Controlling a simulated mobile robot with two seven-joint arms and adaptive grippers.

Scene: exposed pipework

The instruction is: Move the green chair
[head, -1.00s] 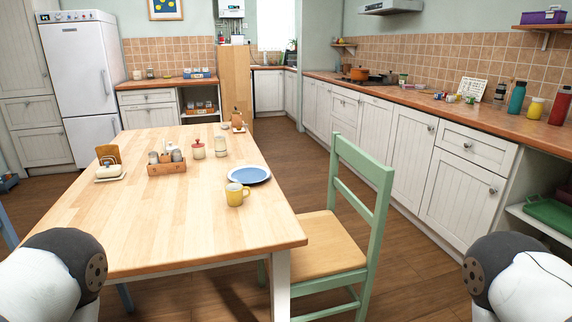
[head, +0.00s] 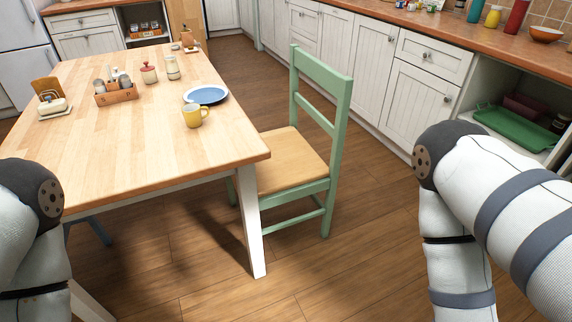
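The green chair (head: 318,92) stands upright on the wooden floor at the right side of the table, in the middle of the head view. Its frame is green and its seat (head: 291,162) is light wood. The seat's left part is close to the table edge, and the backrest faces the counter side. My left arm shows at the left edge and my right arm at the right, both apart from the chair. Neither gripper is in view.
The wooden table (head: 150,150) fills the left, with a yellow mug (head: 194,115) and a blue plate (head: 206,95) near the chair. White cabinets (head: 372,60) line the right side. The floor (head: 350,255) in front of the chair is clear.

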